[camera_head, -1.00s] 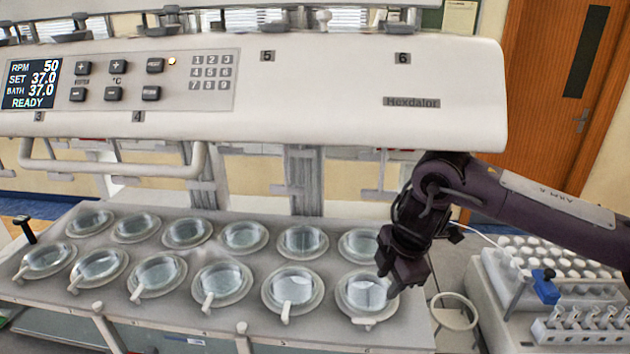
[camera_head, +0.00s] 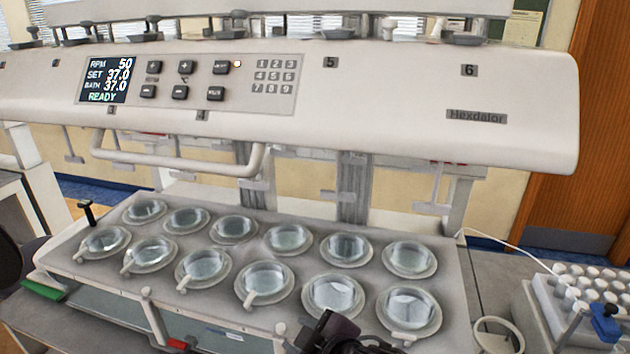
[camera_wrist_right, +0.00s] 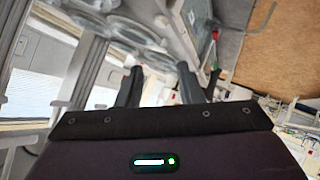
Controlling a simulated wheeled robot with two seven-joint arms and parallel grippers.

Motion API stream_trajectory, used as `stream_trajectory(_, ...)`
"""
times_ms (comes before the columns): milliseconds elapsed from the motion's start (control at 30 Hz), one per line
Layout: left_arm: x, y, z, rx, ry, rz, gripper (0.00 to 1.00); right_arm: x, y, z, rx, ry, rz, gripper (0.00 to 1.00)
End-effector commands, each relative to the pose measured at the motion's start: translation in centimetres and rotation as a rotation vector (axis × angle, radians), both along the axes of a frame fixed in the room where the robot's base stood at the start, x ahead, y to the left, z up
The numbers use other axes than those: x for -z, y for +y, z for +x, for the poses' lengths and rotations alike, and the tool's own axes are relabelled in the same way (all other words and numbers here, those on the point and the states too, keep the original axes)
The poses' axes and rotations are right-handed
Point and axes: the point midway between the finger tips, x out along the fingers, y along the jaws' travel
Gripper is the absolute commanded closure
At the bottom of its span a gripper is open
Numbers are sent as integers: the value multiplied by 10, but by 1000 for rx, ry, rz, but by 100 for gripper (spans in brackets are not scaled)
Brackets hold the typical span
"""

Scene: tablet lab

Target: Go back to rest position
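My right gripper (camera_head: 335,328) shows at the bottom edge of the head view, in front of the dissolution bath (camera_head: 213,305). Most of its arm is cut off by the frame. In the right wrist view its two fingers (camera_wrist_right: 160,82) stand apart with nothing between them, so it is open and empty. Round glass vessels sit in two rows in the bath deck; the front right vessel (camera_head: 409,308) is just right of the gripper. My left gripper is in neither view.
The tester's white head (camera_head: 400,95) overhangs the bath, with a display (camera_head: 107,80) reading READY. A rack of white-capped vials (camera_head: 585,290) stands at the right with a blue clamp (camera_head: 605,322). A white ring (camera_head: 497,336) lies between bath and rack.

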Motion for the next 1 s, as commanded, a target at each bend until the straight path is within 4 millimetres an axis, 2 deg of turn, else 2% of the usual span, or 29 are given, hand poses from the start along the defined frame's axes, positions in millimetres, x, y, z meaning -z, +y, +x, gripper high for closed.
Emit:
stream_trajectory(200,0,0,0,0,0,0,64,44,-89,-28,397,281,72,67)
stream_trajectory(300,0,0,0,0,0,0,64,65,-124,-48,530,397,74,67)
stream_trajectory(500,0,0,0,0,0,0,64,97,-177,-94,730,590,59,67)
stream_trajectory(733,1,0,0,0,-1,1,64,124,-221,-150,906,783,33,67)
stream_trajectory(800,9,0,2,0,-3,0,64,154,-217,-139,894,779,28,67)
stream_trajectory(867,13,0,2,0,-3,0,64,174,-217,-135,893,782,25,67)
stream_trajectory(1000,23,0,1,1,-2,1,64,227,-215,-129,892,794,17,67)
